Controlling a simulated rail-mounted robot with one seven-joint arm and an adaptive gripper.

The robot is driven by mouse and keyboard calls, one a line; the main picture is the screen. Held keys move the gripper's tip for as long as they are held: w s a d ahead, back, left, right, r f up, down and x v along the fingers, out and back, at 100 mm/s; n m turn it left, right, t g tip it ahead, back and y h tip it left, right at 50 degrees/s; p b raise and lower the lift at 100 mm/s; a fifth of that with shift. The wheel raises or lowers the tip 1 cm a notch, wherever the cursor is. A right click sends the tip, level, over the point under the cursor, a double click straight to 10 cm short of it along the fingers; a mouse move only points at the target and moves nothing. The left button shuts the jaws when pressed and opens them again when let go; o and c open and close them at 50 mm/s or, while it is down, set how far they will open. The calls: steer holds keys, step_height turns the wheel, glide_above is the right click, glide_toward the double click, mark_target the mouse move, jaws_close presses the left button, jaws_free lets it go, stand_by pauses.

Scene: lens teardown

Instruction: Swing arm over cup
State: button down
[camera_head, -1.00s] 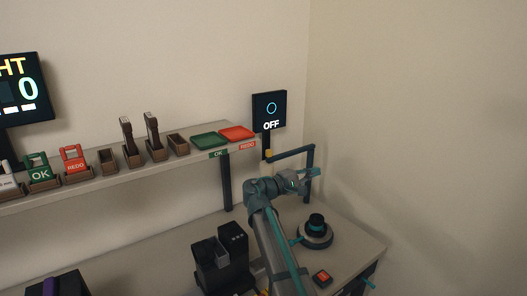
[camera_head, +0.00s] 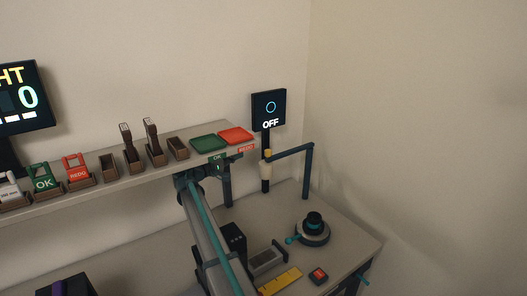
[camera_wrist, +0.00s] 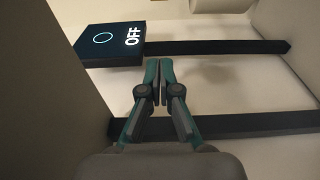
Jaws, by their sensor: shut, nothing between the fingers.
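The swing arm (camera_head: 292,151) is a dark teal bar on an upright post at the right of the bench. Its free end, with a cream and orange piece (camera_head: 266,165), is beside the sign's post, left of and behind the cup. The round black and teal fixture (camera_head: 313,226), which I take as the cup, sits on the bench in front of the swing arm's post, with nothing above it. My gripper (camera_head: 238,156) is left of the swing arm, near the shelf's right end, apart from it. In the wrist view my gripper (camera_wrist: 159,66) is shut and empty.
The OFF sign (camera_head: 269,110) stands behind; it also shows in the wrist view (camera_wrist: 108,42), near dark bars. Green (camera_head: 209,142) and red (camera_head: 236,135) trays sit on the shelf (camera_head: 95,188). A yellow strip (camera_head: 281,281) and red-topped block (camera_head: 318,276) lie on the bench.

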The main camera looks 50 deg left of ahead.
steer(key=w+p, duration=0.4)
steer(key=w, duration=0.7)
steer(key=s+d, duration=0.1)
steer(key=s+d+p, duration=0.1)
steer(key=d, duration=0.1)
steer(key=shift+d, duration=0.1)
